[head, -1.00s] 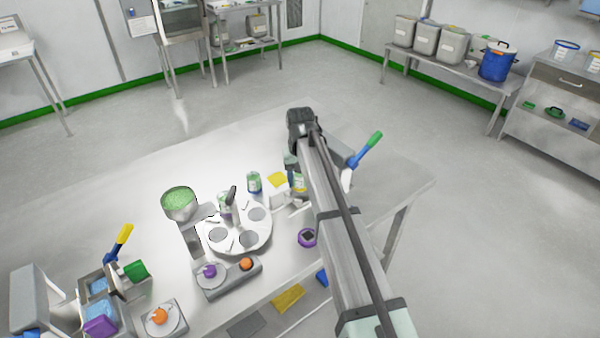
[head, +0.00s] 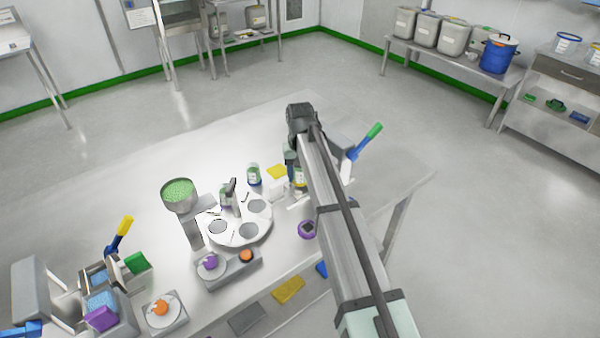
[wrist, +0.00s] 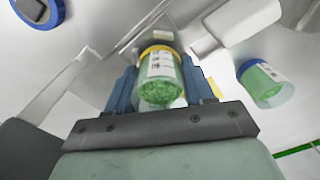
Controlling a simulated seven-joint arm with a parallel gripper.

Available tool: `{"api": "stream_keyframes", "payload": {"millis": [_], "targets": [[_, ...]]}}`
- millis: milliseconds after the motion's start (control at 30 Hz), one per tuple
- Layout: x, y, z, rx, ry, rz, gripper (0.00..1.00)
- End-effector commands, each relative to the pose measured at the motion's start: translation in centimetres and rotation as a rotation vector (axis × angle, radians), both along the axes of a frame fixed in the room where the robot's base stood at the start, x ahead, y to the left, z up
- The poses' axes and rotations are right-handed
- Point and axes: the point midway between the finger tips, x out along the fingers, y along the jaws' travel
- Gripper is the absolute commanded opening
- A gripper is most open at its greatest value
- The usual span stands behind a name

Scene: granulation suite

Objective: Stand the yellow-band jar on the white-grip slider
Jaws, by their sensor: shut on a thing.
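My gripper (wrist: 160,90) is shut on the yellow-band jar (wrist: 158,88), a clear jar of green granules with a pale label. Its blue-grey fingers lie on either side of it. In the head view the jar (head: 299,180) shows only partly beside my arm, which hides much of the gripper. A white block (wrist: 243,18), which looks like the slider's white grip, is just beyond the jar to the right in the wrist view. It also shows in the head view (head: 278,190), left of the jar. I cannot tell whether the jar's base touches anything.
A blue-lidded jar (wrist: 264,82) stands apart at right in the wrist view. A round white plate (head: 238,240), a green-filled hopper (head: 178,193) and a scale-like unit (head: 225,272) stand to the left. A purple-rimmed item (head: 307,229) lies near the front edge.

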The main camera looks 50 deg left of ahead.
Motion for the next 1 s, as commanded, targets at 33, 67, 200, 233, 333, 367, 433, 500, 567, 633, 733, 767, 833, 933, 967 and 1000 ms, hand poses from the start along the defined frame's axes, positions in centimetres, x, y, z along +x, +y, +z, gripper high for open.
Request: {"api": "stream_keyframes", "payload": {"millis": [33,67,200,233,333,367,433,500,567,633,733,767,833,933,967,1000], "targets": [[0.0,0.0,0.01,0.0,0.0,0.0,0.18],[0.0,0.0,0.01,0.0,0.0,0.0,0.18],[0.0,0.0,0.0,0.0,0.0,0.0,0.18],[0.0,0.0,0.0,0.0,0.0,0.0,0.18],[0.0,0.0,0.0,0.0,0.0,0.0,0.18],[0.0,0.0,0.0,0.0,0.0,0.0,0.18],[0.0,0.01,-0.02,0.0,0.0,0.0,0.18],[0.0,0.0,-0.07,0.0,0.0,0.0,0.18],[0.0,0.0,-0.14,0.0,0.0,0.0,0.18],[0.0,0.0,-0.26,0.0,0.0,0.0,0.18],[0.0,0.0,-0.47,0.0,0.0,0.0,0.18],[0.0,-0.01,-0.54,0.0,0.0,0.0,0.18],[0.0,0.0,-0.68,0.0,0.0,0.0,0.18],[0.0,-0.01,-0.87,0.0,0.0,0.0,0.18],[0.0,-0.01,-0.92,0.0,0.0,0.0,0.18],[0.0,0.0,-0.97,0.0,0.0,0.0,0.18]]}}
